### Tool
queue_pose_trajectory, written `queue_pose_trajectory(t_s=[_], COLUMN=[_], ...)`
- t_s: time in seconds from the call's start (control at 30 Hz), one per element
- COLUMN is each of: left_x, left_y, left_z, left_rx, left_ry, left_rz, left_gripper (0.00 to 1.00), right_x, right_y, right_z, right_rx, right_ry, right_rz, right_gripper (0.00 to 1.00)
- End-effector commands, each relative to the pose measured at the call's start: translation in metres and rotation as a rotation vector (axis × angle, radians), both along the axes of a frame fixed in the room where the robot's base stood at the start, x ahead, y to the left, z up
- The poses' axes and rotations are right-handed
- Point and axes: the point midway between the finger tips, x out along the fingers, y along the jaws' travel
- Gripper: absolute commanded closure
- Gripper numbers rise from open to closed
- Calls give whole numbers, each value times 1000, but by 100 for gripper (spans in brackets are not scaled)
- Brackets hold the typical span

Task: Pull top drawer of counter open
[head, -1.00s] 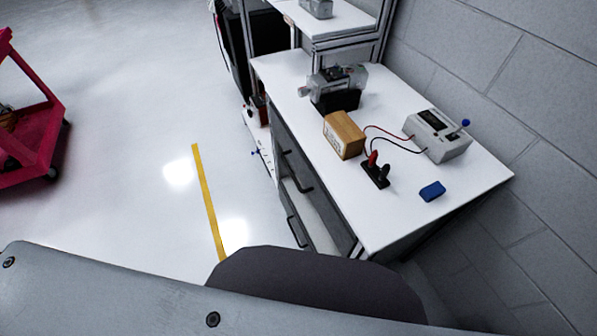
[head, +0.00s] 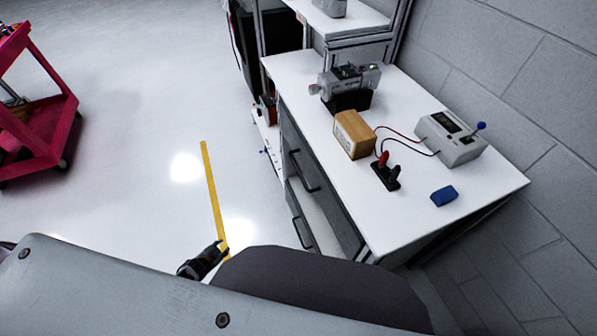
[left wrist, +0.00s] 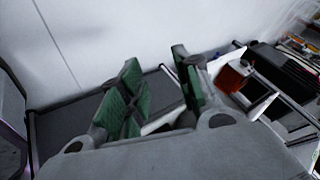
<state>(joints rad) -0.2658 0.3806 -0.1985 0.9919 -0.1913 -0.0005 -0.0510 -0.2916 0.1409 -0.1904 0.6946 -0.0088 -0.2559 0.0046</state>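The counter (head: 405,221) has a white top and stands right of centre in the head view. Its top drawer (head: 327,190) has a dark grey front with a black bar handle (head: 304,172) and looks shut. A second handle (head: 301,233) sits lower down. My left gripper (head: 212,256) shows at the bottom of the head view, left of the counter and apart from both handles. In the left wrist view its green-padded fingers (left wrist: 160,88) are spread with nothing between them. My right gripper is not in view.
On the counter are a wooden box (head: 354,135), a metal device (head: 348,84), a grey meter (head: 450,138), black terminals (head: 386,175) and a blue block (head: 444,196). A red cart (head: 40,130) stands far left. The floor around the yellow line (head: 212,190) is clear.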

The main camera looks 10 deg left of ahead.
Motion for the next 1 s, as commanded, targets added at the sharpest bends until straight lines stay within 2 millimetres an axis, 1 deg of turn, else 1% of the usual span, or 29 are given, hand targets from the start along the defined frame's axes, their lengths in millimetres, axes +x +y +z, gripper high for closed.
queue_pose_trajectory(t_s=[0.03, 0.1, 0.17, 0.2, 0.27, 0.3, 0.37, 0.5, 0.57, 0.6, 0.73, 0.8, 0.87, 0.9, 1.0], left_x=[21, 47, 68, 81, 99, 110, 125, 154, 164, 169, 181, 184, 184, 184, 179], left_y=[5, 7, 8, 7, 5, 2, -3, -20, -30, -36, -62, -77, -91, -100, -124], left_z=[16, 39, 59, 73, 94, 109, 130, 180, 202, 215, 259, 281, 299, 311, 339], left_rx=[20, 46, 68, 83, 104, 119, 140, 190, 212, 226, 268, 290, 308, 321, 350], left_ry=[-49, -113, -165, -201, -252, -285, -334, -446, -492, -522, -617, -665, -706, -733, -796], left_rz=[-45, -110, -167, -205, -262, -302, -361, -505, -569, -611, -753, -832, -899, -944, -1059], left_gripper=[67, 67, 67, 67, 67, 67, 67, 67, 67, 67, 67, 67, 67, 67, 67], right_x=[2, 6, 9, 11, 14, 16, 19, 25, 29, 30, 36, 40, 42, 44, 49], right_y=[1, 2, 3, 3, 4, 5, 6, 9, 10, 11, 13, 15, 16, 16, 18], right_z=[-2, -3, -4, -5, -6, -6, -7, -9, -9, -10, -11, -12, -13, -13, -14], right_rx=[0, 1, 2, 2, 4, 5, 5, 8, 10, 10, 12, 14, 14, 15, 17], right_ry=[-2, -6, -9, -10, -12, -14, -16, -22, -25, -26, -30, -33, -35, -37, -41], right_rz=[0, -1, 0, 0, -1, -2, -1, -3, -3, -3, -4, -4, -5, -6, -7], right_gripper=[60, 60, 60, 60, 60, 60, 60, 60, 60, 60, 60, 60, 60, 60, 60])
